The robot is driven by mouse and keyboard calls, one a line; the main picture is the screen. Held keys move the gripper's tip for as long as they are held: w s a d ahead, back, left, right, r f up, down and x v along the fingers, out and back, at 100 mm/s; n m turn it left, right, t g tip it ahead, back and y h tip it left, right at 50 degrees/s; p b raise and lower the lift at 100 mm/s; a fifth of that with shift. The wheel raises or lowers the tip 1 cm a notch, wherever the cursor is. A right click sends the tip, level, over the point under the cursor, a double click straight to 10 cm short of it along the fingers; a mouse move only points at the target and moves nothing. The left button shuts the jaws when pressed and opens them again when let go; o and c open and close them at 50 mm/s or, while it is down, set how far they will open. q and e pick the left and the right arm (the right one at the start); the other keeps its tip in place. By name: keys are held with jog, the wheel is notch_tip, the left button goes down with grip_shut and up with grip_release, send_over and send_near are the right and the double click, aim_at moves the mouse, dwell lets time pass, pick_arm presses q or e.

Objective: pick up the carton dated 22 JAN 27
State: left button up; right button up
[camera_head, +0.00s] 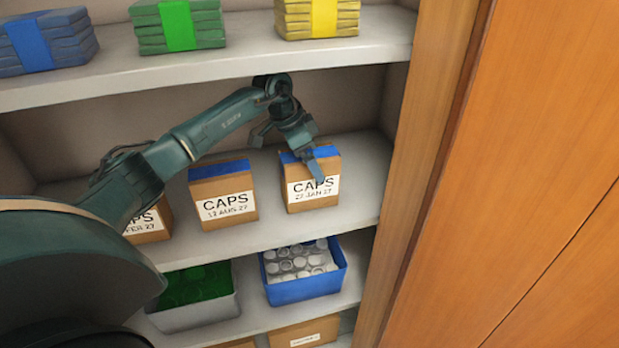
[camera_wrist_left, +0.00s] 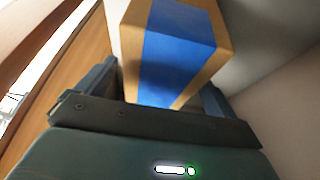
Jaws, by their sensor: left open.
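The carton dated 22 JAN 27 (camera_head: 312,190) stands upright at the right of the middle shelf. It is brown with blue tape on top and a white CAPS label. My left gripper (camera_head: 288,150) is open at its top, with one finger in front of the label's upper part. In the left wrist view the carton (camera_wrist_left: 172,50) shows its blue-taped top beyond the open left gripper (camera_wrist_left: 162,95), with a finger towards each side. I cannot tell whether a finger touches it. My right gripper is not in view.
A carton dated 12 AUG 27 (camera_head: 224,197) stands to the left, with another carton (camera_head: 150,222) partly behind my arm. The shelf above (camera_head: 220,68) is close over my arm. A wooden panel (camera_head: 440,150) bounds the right. A blue bin of caps (camera_head: 305,270) sits below.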

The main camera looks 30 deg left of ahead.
pick_arm(q)
jog(key=shift+f, duration=0.25)
jog(key=shift+c, duration=0.4)
jog(key=shift+r, duration=0.1)
jog(key=c, duration=1.6)
